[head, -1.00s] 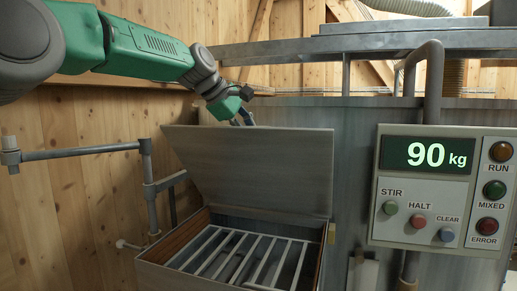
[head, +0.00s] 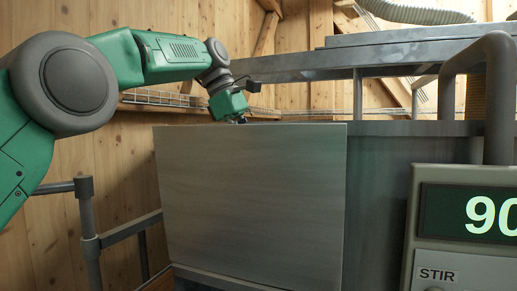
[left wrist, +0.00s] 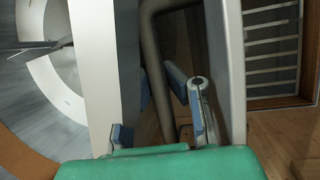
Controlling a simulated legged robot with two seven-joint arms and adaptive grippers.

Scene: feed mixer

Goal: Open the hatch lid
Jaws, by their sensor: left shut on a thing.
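The hatch lid (head: 250,205) is a flat grey metal panel, raised and facing me in the head view. Its top edge is roughly level. A barred grate (left wrist: 272,45) shows at right there. In the head view the lid hides the hatch opening. My right gripper is not in view.
The control panel (head: 465,240) with a green display stands at right, with a thick grey pipe (head: 494,100) above it. A grey tube railing (head: 90,240) is at left below my arm. A metal beam (head: 400,58) crosses behind the lid.

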